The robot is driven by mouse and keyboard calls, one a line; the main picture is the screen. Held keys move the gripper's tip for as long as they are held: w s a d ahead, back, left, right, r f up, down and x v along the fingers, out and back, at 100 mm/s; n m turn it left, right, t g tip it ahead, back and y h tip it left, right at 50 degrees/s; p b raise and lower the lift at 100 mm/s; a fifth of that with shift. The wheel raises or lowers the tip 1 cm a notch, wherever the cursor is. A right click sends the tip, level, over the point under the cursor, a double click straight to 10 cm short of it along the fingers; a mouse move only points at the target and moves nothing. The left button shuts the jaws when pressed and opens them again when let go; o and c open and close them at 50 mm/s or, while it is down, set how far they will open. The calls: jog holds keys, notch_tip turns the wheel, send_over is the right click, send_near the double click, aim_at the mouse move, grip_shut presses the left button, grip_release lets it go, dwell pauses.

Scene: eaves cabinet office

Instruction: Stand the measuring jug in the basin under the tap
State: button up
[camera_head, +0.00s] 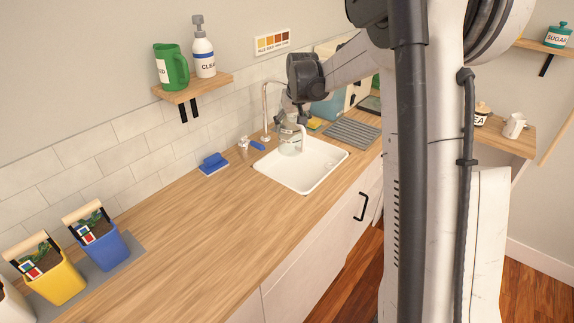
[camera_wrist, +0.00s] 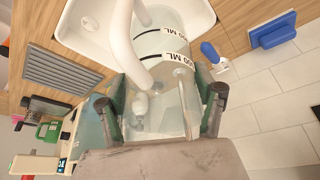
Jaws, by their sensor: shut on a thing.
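The clear measuring jug (camera_head: 291,145) is at the back part of the white basin (camera_head: 318,174), close to the tap (camera_head: 265,112). I cannot tell whether its base touches the basin floor. In the wrist view the jug (camera_wrist: 165,85) shows dark ML markings and lies between the two fingers of my gripper (camera_wrist: 160,108). My gripper (camera_head: 291,118) is shut on the jug near its upper part. In the wrist view the pale curved tap spout (camera_wrist: 122,40) passes in front of the jug, and the basin (camera_wrist: 78,42) shows beyond it.
A blue sponge or brush (camera_head: 213,163) lies on the wooden counter (camera_head: 190,215) left of the basin. A grey drainer mat (camera_head: 352,133) lies to the right. A shelf (camera_head: 193,89) with a green jug and a bottle hangs above. Yellow and blue pots (camera_head: 98,247) stand front left.

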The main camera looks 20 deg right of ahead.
notch_tip(320, 180, down, 13)
jog(key=w+d+f+p, duration=0.1)
jog(key=w+d+p, duration=0.1)
jog(key=d, duration=0.5)
jog(key=shift+w+d+p, duration=0.25)
jog(key=shift+w+p, duration=0.15)
jog(key=shift+w, duration=0.5)
jog(key=shift+f, duration=0.1)
jog(key=shift+f, duration=0.15)
jog(key=o, duration=1.4)
